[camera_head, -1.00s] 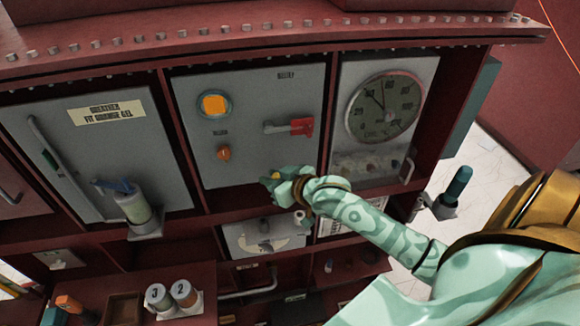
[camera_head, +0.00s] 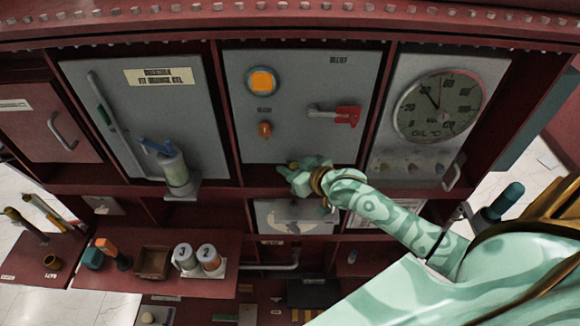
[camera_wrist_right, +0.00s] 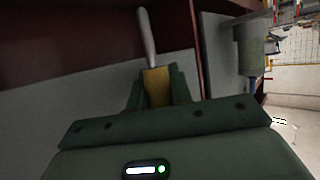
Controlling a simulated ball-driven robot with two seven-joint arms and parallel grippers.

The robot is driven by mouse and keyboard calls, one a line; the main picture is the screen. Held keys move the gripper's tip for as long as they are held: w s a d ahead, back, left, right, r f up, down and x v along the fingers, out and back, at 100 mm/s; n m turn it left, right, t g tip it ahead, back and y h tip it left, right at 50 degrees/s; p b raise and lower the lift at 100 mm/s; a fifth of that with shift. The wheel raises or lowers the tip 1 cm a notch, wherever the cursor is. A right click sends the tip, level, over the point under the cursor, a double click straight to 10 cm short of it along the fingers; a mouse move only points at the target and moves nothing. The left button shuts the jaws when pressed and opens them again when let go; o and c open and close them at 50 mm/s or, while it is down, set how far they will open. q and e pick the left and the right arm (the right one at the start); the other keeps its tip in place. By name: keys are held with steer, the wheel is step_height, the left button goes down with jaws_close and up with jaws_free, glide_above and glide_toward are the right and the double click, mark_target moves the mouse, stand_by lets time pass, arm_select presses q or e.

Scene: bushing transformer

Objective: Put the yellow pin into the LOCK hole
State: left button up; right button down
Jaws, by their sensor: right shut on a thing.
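My right gripper (camera_head: 296,166) is at the lower edge of the grey middle panel (camera_head: 290,140), below an orange knob. It is shut on the yellow pin (camera_wrist_right: 155,88), which sits between the two fingers (camera_wrist_right: 154,82) in the right wrist view. The pin's grey shank points up and slightly left in that view, towards the dark red frame. Only a small yellow spot of it shows in the head view. I cannot make out the LOCK hole; the gripper may cover it. My left gripper is not in view.
A round gauge (camera_head: 438,106) is to the right. A cylinder on a bracket (camera_head: 177,174) stands to the left. Cans (camera_head: 208,256) sit on a lower shelf.

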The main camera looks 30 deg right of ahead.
steer(key=shift+f+b, duration=1.55)
steer(key=shift+f, duration=1.35)
steer(key=shift+p, duration=0.95)
steer(key=shift+f+b, duration=2.1)
steer(key=shift+f, duration=0.75)
steer(key=c, duration=1.2)
jaws_free()
steer(key=shift+o, duration=0.2)
steer(key=shift+s+r, duration=0.1)
steer(key=p+v, duration=0.2)
steer(key=v, duration=1.4)
steer(key=shift+s+d, duration=0.1)
